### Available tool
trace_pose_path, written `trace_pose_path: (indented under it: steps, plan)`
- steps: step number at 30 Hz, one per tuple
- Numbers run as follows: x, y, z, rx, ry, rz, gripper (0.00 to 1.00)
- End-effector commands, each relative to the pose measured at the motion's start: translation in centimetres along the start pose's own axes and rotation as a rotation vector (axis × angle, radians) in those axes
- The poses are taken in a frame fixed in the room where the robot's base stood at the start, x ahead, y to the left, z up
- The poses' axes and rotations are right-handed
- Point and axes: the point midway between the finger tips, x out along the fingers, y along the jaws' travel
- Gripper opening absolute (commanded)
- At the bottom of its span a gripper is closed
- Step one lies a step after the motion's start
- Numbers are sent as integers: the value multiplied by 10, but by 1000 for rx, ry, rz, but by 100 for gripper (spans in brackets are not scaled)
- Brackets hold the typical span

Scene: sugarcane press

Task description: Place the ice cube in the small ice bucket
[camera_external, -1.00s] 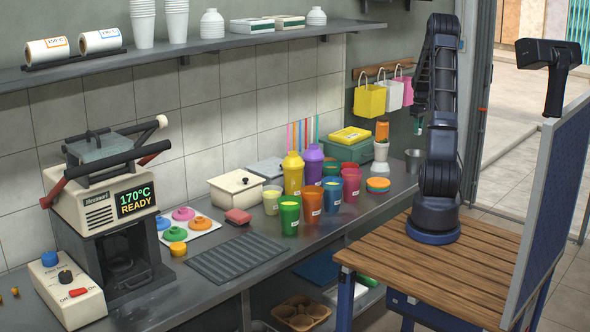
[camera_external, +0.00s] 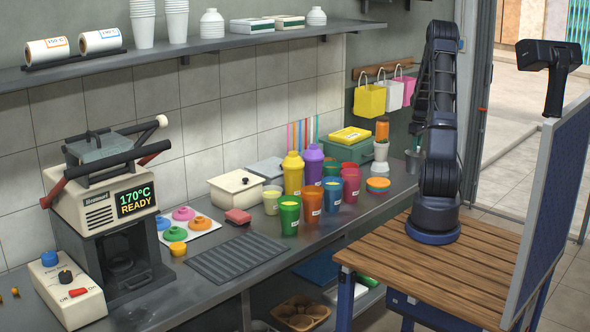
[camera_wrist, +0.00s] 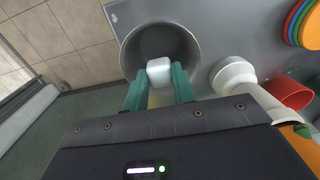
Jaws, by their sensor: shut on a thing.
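The ice cube (camera_wrist: 159,71) is a white, rounded block between the green fingertips of my gripper (camera_wrist: 158,84) in the wrist view. My gripper is shut on it. The small ice bucket (camera_wrist: 136,47) is a grey, round, open container. The cube appears over the near part of its mouth, and the exact height relative to the rim is hard to tell. In the external view the bucket (camera_external: 411,163) stands at the far right end of the counter, with my gripper (camera_external: 417,143) just at its top. The cube is not clearly visible there.
A white pot (camera_wrist: 233,76) stands close to the right of the bucket in the wrist view, with a red cup (camera_wrist: 289,93) beyond it. Stacked coloured lids (camera_external: 378,184) sit nearby. The counter edge and floor lie to the left in the wrist view.

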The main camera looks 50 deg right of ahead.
Motion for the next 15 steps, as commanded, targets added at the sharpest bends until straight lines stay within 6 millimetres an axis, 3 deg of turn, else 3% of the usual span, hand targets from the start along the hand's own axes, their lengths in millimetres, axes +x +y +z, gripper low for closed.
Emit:
trace_pose_path:
  steps: [6, 15]
  plan:
    - [16, 0, 0, 0, 0, 0, 5]
    - [23, 0, 0, 1, 0, 0, 5]
